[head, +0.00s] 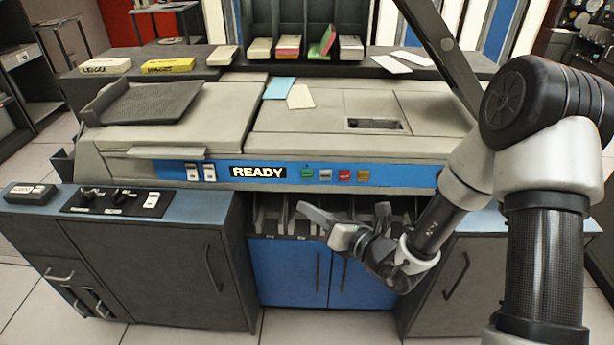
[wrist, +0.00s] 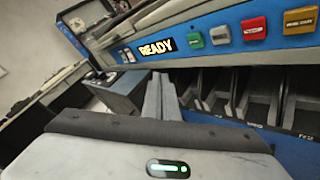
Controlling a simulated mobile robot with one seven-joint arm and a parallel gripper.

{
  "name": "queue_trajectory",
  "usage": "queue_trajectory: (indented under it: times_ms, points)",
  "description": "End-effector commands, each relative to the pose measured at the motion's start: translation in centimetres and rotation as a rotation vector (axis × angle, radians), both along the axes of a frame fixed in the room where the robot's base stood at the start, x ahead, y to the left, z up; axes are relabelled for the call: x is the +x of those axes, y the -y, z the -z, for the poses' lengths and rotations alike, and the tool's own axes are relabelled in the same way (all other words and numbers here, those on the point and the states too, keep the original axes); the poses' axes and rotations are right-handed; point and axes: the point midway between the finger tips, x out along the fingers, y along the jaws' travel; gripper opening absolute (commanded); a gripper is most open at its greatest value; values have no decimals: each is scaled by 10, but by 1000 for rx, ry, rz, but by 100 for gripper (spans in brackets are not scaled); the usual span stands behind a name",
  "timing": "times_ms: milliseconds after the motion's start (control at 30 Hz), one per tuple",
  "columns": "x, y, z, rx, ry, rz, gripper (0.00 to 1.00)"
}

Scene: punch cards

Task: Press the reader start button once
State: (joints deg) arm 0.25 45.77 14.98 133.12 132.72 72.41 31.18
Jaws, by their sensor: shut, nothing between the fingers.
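The reader's blue front panel (head: 215,172) carries a row of small buttons to the right of a lit READY sign (head: 258,172). The row has a green button (head: 307,174), a grey button (head: 325,175), a red button (head: 344,175) and an orange button (head: 363,175). They show larger in the wrist view, with green (wrist: 195,40) nearest the sign and orange (wrist: 300,20) farthest right. Their labels are too small to read surely. My gripper (head: 306,211) is shut and empty, below the green button and apart from the panel. Its fingers (wrist: 160,90) point forward in the wrist view.
Open card pockets (head: 285,215) lie under the panel, above blue cabinet doors (head: 290,270). A side desk (head: 225,205) with knobs and switches stands at left. Loose cards (head: 300,97) lie on the reader's top. The space in front of the buttons looks clear.

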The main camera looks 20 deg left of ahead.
Motion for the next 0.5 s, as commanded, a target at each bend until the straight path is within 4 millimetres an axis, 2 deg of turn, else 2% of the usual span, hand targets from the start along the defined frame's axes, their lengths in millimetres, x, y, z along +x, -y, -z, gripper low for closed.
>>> queue_trajectory:
  times_ms: [167, 500]
  points:
    - [16, -4, 0, 0, 2, -1, 0]
    - [62, -15, 0, 0, 2, -1, 0]
